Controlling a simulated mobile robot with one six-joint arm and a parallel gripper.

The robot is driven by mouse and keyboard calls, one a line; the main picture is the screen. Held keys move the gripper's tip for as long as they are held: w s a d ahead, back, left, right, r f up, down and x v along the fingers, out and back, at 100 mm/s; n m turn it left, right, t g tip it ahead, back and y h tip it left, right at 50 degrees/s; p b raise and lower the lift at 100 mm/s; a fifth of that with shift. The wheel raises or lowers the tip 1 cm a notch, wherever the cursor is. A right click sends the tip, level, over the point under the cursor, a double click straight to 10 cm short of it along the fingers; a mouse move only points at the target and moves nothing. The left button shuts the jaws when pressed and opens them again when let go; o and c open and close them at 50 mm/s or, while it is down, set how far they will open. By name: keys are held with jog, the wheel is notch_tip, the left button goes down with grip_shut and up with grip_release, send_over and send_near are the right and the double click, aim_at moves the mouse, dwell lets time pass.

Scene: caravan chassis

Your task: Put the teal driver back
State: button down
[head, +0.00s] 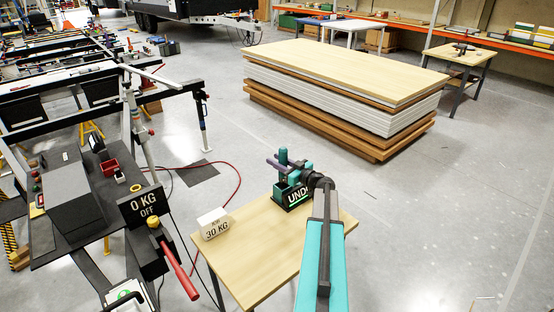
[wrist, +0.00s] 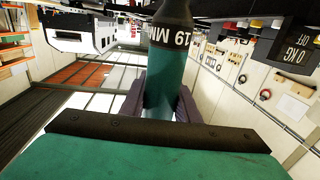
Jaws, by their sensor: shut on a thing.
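The teal driver (wrist: 168,75) stands between the purple fingers of my gripper (wrist: 161,103) in the wrist view, with a dark band marked "19 M" and a dark end above it. My gripper (head: 279,164) is shut on it. In the head view the teal driver (head: 283,157) is upright over the wooden table's far part. I cannot tell whether the driver's lower end touches what is below.
The wooden table (head: 245,258) also holds a white block marked "30 KG" (head: 214,224). A sign reading "0 KG OFF" (head: 145,206) and a red-handled lever (head: 180,270) stand to the left. A tall panel stack (head: 345,85) is behind. Floor to the right is open.

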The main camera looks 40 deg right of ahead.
jog(key=shift+f, duration=0.75)
jog(key=c, duration=1.3)
grip_release()
jog(key=shift+f, duration=0.15)
jog(key=shift+s, duration=0.15)
jog(key=s+b, duration=0.1)
jog(key=s, duration=0.3)
jog(key=s+b, duration=0.2)
jog(key=s, duration=0.3)
jog(key=s+b, duration=0.1)
jog(key=s, duration=0.3)
jog(key=shift+s+d+b, duration=0.3)
jog(key=shift+b, duration=0.05)
